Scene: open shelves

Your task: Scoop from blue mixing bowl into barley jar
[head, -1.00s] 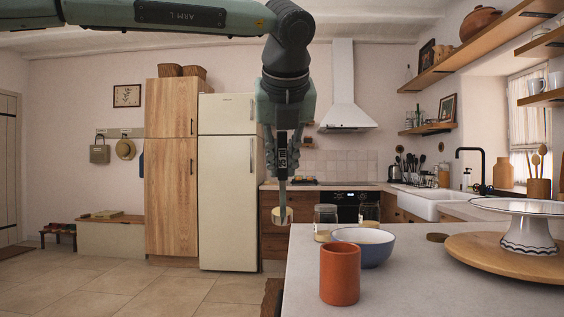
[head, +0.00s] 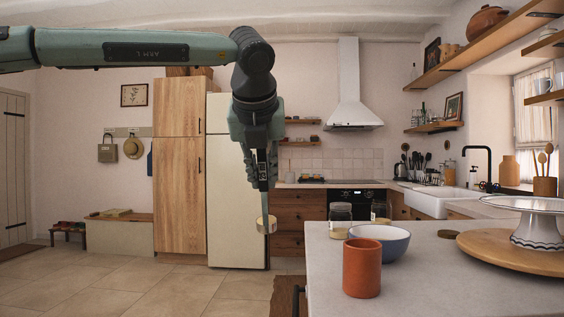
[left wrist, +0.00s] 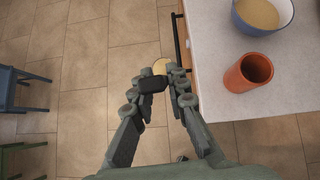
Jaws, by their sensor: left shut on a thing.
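My left gripper (head: 263,165) points down and is shut on a scoop (head: 266,225) with a pale, tan head. The scoop hangs left of the counter's edge, over the floor. In the left wrist view the gripper (left wrist: 163,88) shows with the scoop head (left wrist: 160,65) beyond its fingers; the handle is mostly hidden. The blue mixing bowl (head: 385,246) stands on the counter; the wrist view shows tan grain in the bowl (left wrist: 236,20). Two glass jars (head: 340,214) (head: 380,210) stand behind it; I cannot tell which is the barley jar. My right gripper is out of view.
A terracotta cup (head: 362,268) stands in front of the bowl on the pale counter (head: 420,285). A round wooden board (head: 500,254) with a white cake stand (head: 533,230) is at right. A small dark disc (head: 447,234) lies between. Floor is open left of the counter.

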